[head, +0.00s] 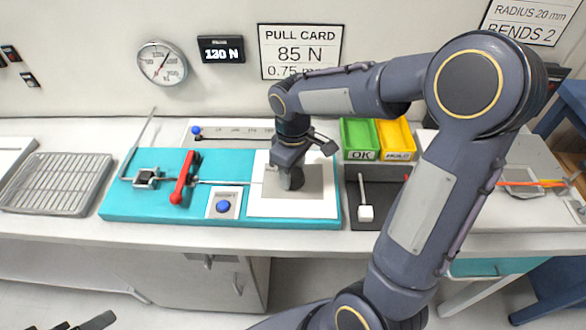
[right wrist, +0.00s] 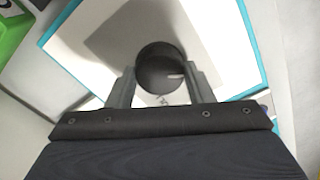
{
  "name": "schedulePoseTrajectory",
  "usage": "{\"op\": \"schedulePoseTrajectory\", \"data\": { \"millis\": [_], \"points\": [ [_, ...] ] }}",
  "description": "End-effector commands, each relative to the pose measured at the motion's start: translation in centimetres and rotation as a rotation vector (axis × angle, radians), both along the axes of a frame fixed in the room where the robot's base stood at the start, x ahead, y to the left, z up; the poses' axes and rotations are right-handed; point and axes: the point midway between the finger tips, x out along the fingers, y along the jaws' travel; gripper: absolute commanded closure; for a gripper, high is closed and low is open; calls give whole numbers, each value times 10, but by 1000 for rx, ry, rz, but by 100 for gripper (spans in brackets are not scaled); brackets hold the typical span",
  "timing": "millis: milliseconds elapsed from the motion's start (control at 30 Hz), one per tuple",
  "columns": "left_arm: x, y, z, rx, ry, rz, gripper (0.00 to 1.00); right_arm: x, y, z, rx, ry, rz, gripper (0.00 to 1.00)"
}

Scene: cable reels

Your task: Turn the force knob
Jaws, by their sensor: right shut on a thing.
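The force knob (right wrist: 161,70) is a dark round knob with a pale pointer mark, on a white panel of the teal test bench. My right gripper (right wrist: 161,80) has one finger on each side of the knob and is shut on it. In the head view my right gripper (head: 290,172) points down over the white panel (head: 318,207), and it largely hides the knob. A dark part of my left gripper (head: 85,325) shows at the bottom left of the head view, far from the bench; its jaws are not clear.
A display (head: 221,49) reads 120 N or 130 N beside a dial (head: 160,63). A card (head: 300,50) reads PULL CARD 85 N. A red lever (head: 184,178) and a blue button (head: 223,206) are left of the panel. Green (head: 359,134) and yellow (head: 396,134) bins stand right.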

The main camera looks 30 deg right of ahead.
Motion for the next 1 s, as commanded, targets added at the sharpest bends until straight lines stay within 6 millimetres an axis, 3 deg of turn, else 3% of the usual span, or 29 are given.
{"op": "schedulePoseTrajectory", "data": {
  "millis": [233,267,400,733,1000],
  "points": [
    [0,0,0,0,0,0,31,1,0,1,0,-4,1,76],
    [0,0,0,0,0,0,31,1,0,1,0,-4,1,50],
    [0,0,0,0,0,0,31,1,0,1,0,-2,1,32],
    [0,0,0,0,0,0,31,0,0,3,0,-2,2,31],
    [0,0,2,0,0,0,31,1,0,44,1,-8,1,31]
  ]
}}
